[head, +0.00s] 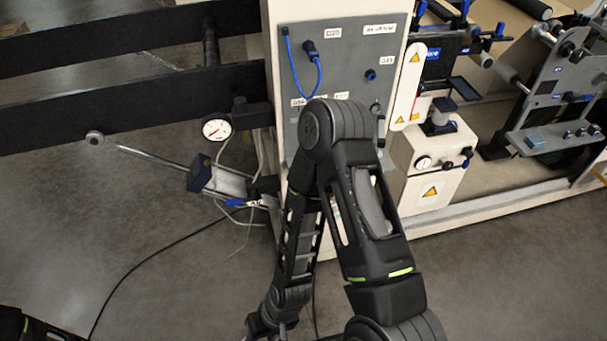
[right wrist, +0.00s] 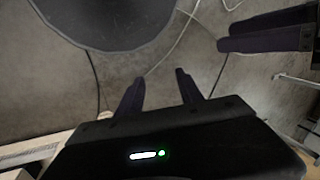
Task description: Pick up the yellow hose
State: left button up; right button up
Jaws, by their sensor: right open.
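No yellow hose shows in either view. The only clear hose is a short blue hose (head: 318,75) looped on the grey panel (head: 345,65). My right arm bends in front of the panel's lower part, and its far end runs down to the bottom edge in the head view. My right gripper (right wrist: 160,90) is open and empty in the right wrist view, with its two dark fingers apart above the grey floor. In the head view its fingertips cannot be made out. My left gripper is not in view; only a dark piece of my left arm shows at the bottom left corner.
Two black beams (head: 140,95) cross the upper left, with a gauge (head: 216,127) and a metal lever (head: 150,156) below them. A white machine (head: 435,165) stands at right. A thin black cable (head: 150,260) lies on the floor. A dark round thing (right wrist: 115,22) fills the wrist view's top left.

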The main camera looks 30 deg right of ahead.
jog(key=w+d+r+t+b, duration=0.2)
jog(key=w+d, duration=0.2)
jog(key=w, duration=0.4)
jog(key=w+d+r+t+h+b, duration=0.1)
jog(key=w+d+b, duration=0.1)
jog(key=w+d, duration=0.35)
jog(key=w+d+r+t+b, duration=0.2)
jog(key=w+d, duration=0.1)
jog(key=w, duration=0.6)
jog(key=w+d+r+m+t+h+b, duration=0.1)
jog(key=w+d+r+h+b, duration=0.1)
jog(key=w+d+r, duration=0.4)
jog(key=w+d+r+h+b, duration=0.1)
jog(key=w+d+r+b, duration=0.1)
jog(key=d+r, duration=0.65)
jog(key=s+d+r+m+g+h, duration=0.1)
jog(key=s+d+r+g, duration=0.1)
jog(key=d, duration=0.5)
jog(key=shift+s+d+r+m+h+p, duration=0.3)
jog(key=shift+s+r, duration=0.4)
jog(key=shift+s, duration=0.7)
jog(key=shift+a, duration=0.1)
jog(key=shift+w+d+f+g, duration=0.15)
jog(key=shift+w+f, duration=0.15)
jog(key=shift+f, duration=0.35)
jog(key=shift+w+d+f+g, duration=0.15)
jog(key=shift+w+f, duration=0.1)
jog(key=shift+f, duration=0.35)
jog(key=shift+a, duration=0.1)
